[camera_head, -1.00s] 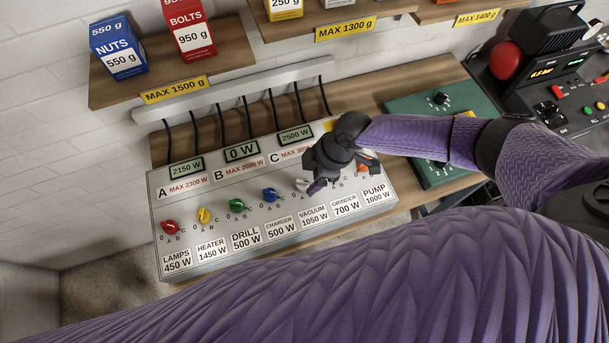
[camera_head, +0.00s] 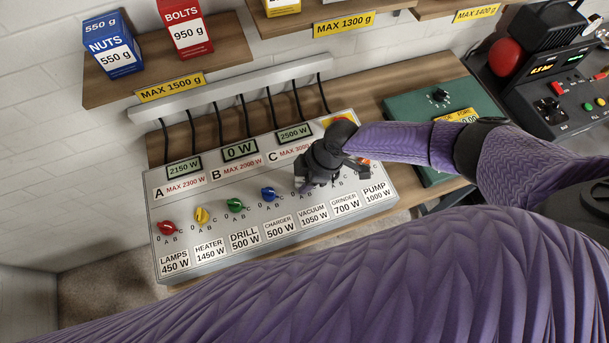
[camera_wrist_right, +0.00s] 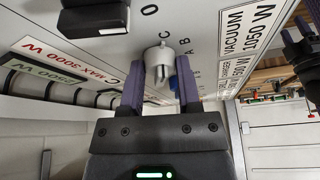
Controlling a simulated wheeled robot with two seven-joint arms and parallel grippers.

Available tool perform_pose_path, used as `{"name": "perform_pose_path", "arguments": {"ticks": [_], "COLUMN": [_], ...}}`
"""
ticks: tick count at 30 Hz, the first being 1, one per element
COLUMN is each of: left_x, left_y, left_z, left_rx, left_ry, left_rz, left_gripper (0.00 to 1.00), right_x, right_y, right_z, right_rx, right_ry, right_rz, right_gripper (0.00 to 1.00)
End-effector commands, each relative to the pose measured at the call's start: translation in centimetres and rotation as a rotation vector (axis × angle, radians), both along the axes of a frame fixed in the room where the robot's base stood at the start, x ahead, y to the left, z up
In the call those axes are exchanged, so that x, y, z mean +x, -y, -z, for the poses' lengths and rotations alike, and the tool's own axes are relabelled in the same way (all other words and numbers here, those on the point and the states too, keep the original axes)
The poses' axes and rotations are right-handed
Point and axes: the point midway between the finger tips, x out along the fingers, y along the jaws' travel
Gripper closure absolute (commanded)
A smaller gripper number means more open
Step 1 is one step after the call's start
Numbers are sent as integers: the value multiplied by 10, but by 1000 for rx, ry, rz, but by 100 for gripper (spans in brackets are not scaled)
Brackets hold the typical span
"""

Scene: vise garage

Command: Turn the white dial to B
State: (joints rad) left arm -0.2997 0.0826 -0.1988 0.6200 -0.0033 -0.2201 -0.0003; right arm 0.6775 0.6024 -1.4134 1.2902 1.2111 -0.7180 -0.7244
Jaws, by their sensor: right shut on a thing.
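The white dial (camera_wrist_right: 158,62) sits on the grey power panel (camera_head: 291,229), in the vacuum column. In the right wrist view it stands between the two fingers of my right gripper (camera_wrist_right: 158,82), which are shut on it. Printed letters ring the dial, but I cannot tell which one it points to. In the head view my right gripper (camera_head: 308,184) comes down over the panel from the right and hides the dial. My left gripper is not in the head view.
Red (camera_head: 167,227), yellow (camera_head: 202,215), green (camera_head: 235,205) and blue (camera_head: 269,194) dials stand left of my gripper. An orange dial is partly hidden at its right. A green box (camera_head: 410,107) stands behind my right forearm. Shelves hang above.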

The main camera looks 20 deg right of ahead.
Motion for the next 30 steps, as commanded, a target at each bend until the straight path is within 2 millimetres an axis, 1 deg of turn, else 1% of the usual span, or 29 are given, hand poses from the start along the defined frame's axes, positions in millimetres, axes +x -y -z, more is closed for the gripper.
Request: {"name": "perform_pose_path", "arguments": {"ticks": [5, 11, 21, 30], "left_x": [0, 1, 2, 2], "left_y": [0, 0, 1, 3], "left_z": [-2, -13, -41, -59], "left_rx": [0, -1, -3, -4], "left_ry": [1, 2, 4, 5], "left_rz": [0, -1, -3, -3], "left_gripper": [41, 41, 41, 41], "right_x": [0, -1, -3, -4], "right_y": [0, -1, -2, -3], "right_z": [-1, -3, -4, -3], "right_rx": [0, 1, 2, 2], "right_ry": [1, 0, -1, -1], "right_rz": [16, 100, 366, 569], "right_gripper": [100, 100, 100, 100]}}
